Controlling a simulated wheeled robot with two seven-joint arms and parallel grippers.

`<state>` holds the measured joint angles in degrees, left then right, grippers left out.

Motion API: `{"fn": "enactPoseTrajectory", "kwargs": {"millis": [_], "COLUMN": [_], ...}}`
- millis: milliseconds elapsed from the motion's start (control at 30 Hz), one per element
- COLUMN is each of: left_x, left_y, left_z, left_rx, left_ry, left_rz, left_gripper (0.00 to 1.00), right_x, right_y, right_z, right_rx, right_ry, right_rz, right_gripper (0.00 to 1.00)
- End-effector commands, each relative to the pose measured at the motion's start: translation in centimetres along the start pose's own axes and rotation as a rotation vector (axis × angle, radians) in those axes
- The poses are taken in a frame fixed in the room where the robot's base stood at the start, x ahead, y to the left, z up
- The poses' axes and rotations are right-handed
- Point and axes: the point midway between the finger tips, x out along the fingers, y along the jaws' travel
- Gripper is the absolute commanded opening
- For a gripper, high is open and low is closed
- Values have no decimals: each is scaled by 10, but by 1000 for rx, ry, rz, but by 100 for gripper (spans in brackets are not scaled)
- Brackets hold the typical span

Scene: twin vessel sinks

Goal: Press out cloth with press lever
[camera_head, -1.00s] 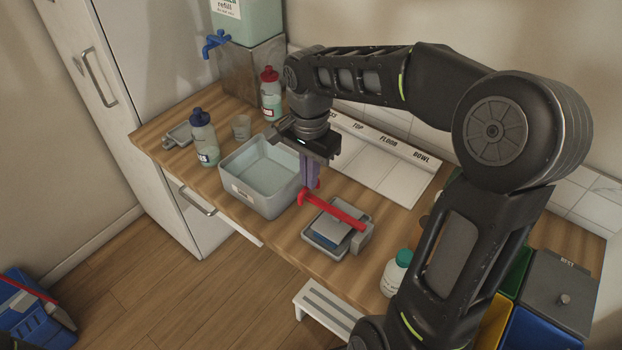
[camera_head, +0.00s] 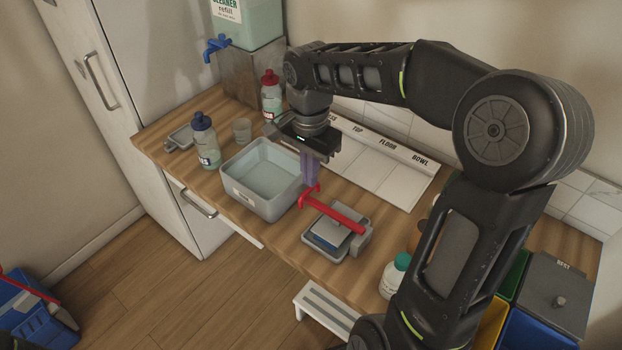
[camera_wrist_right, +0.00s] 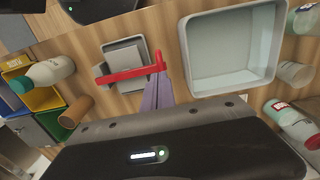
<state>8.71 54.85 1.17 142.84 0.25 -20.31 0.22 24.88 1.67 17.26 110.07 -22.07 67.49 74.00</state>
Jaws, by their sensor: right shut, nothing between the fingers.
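The press (camera_head: 336,232) is a grey tray-like device on the wooden counter with a red lever (camera_head: 338,214) lying across its top. It also shows in the right wrist view (camera_wrist_right: 123,51), with the red lever (camera_wrist_right: 128,74) crossing it. A blue-grey pad, perhaps the cloth (camera_head: 329,234), lies in the press under the lever; I cannot tell its layers. The fingertips (camera_wrist_right: 158,78) look touching or very close to that end.
A grey basin (camera_head: 262,205) of water stands just left of the press. Bottles (camera_head: 203,140) and a clear cup (camera_head: 242,129) stand behind it. A white bottle with a green cap (camera_head: 394,276) and coloured bins (camera_head: 492,322) are at the right.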

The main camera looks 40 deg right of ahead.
Motion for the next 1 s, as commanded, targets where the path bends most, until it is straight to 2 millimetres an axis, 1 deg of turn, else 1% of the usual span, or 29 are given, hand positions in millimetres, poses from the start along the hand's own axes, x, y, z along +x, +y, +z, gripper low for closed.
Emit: {"fn": "enactPoseTrajectory", "kwargs": {"millis": [33,100,500,600,1000], "left_x": [-7,-11,-35,-39,-39], "left_y": [3,4,13,15,15], "left_z": [0,0,0,0,0], "left_rx": [0,0,0,0,0], "left_ry": [0,0,0,0,0], "left_rz": [0,0,0,0,0], "left_gripper": [100,100,100,100,100], "right_x": [-9,-15,-51,-57,-59], "right_y": [0,0,-1,-1,-1], "right_z": [0,0,-1,-1,-1], "right_rx": [0,0,0,0,0], "right_ry": [1,2,3,4,3], "right_rz": [-2,-3,-5,-6,-5], "right_gripper": [0,0,0,0,0]}}
